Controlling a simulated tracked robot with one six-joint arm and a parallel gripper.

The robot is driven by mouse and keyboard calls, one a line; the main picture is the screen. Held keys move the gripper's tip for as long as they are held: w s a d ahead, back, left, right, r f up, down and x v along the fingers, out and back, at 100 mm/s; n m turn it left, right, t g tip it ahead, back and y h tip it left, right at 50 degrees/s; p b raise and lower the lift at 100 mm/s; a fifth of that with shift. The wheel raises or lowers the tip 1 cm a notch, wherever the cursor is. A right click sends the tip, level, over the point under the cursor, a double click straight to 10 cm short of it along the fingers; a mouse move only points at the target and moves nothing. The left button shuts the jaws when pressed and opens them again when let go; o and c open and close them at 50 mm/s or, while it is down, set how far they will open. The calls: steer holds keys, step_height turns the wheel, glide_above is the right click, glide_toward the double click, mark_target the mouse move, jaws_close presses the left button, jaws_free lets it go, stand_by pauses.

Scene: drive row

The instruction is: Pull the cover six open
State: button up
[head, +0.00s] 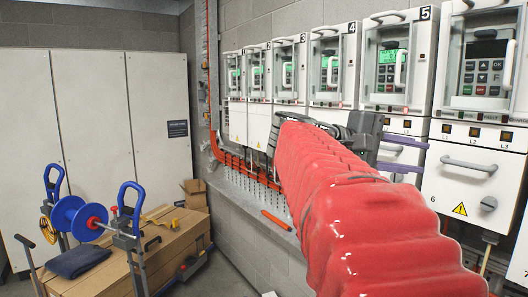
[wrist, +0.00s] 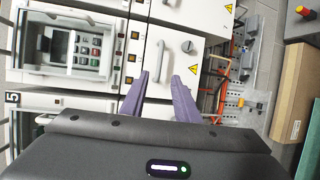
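Cover six (head: 455,185) is a white lower front panel at the right of the head view. It has a grey bar handle (head: 470,164), a round knob (head: 488,203) and a yellow warning triangle. It looks shut. In the wrist view, turned on its side, cover six (wrist: 180,72) lies ahead of the fingers with its handle (wrist: 158,60) and knob (wrist: 187,46). My gripper (head: 426,157) has two purple fingers, apart and empty, just left of the handle in the head view. In the wrist view, my gripper (wrist: 160,77) points at the handle, which appears between the fingertips; contact cannot be told.
Drive six's keypad unit (head: 486,65) is above the cover, and drive five (head: 395,58) is to its left. More drives run along the wall.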

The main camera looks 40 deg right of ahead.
mark_target(462, 165)
steer(key=x, duration=1.3)
steer(key=shift+f, duration=0.15)
steer(key=shift+c, duration=0.5)
jaws_close()
